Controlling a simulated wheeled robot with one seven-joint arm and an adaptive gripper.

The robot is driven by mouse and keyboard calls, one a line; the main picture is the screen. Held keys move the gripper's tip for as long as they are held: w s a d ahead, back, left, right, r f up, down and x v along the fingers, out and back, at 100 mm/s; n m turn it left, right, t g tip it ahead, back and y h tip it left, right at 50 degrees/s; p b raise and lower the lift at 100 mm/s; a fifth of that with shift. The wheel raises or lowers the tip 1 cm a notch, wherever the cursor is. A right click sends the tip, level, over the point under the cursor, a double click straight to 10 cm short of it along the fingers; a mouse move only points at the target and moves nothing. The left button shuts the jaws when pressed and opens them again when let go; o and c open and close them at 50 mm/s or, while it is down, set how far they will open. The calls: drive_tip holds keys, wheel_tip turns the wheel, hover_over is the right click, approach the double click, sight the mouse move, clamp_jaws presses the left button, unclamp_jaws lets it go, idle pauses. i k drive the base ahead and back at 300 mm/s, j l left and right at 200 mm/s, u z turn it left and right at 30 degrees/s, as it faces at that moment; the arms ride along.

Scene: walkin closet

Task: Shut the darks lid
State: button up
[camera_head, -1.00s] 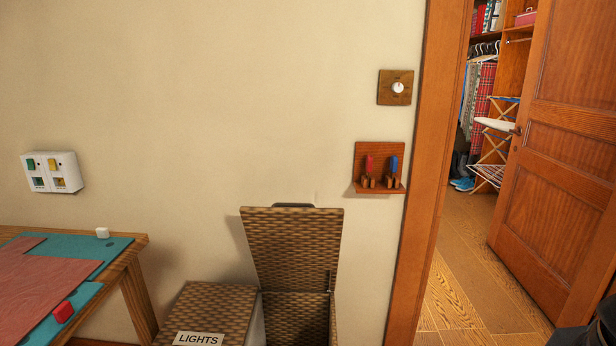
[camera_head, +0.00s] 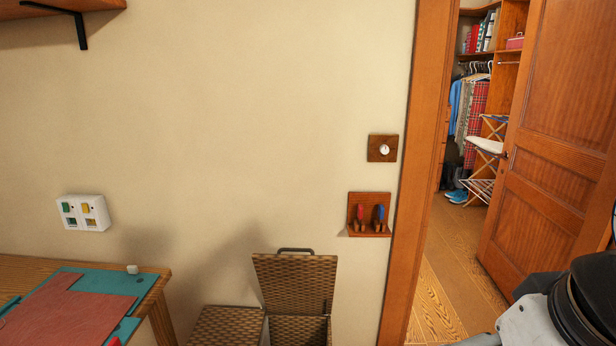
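A woven brown hamper stands against the wall at the bottom middle. Its right compartment (camera_head: 300,331) is open, and its lid (camera_head: 295,284) stands raised near the wall with a dark handle (camera_head: 295,251) on its top edge. The left compartment's lid (camera_head: 226,327) lies shut; its label is out of frame now, but read LIGHTS earlier. No darks label shows. My arm (camera_head: 575,305) shows at the lower right, but my gripper is out of view.
A wooden table (camera_head: 155,297) with a teal mat and red cloth stands left of the hamper. A door frame (camera_head: 423,170) rises on the right, with an open door (camera_head: 555,150) beyond. A small rack (camera_head: 369,231) hangs on the wall above and right of the hamper.

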sight(290, 284)
drive_tip(key=i+j, duration=0.95)
drive_tip(key=j, duration=0.3)
drive_tip(key=i+z, duration=0.05)
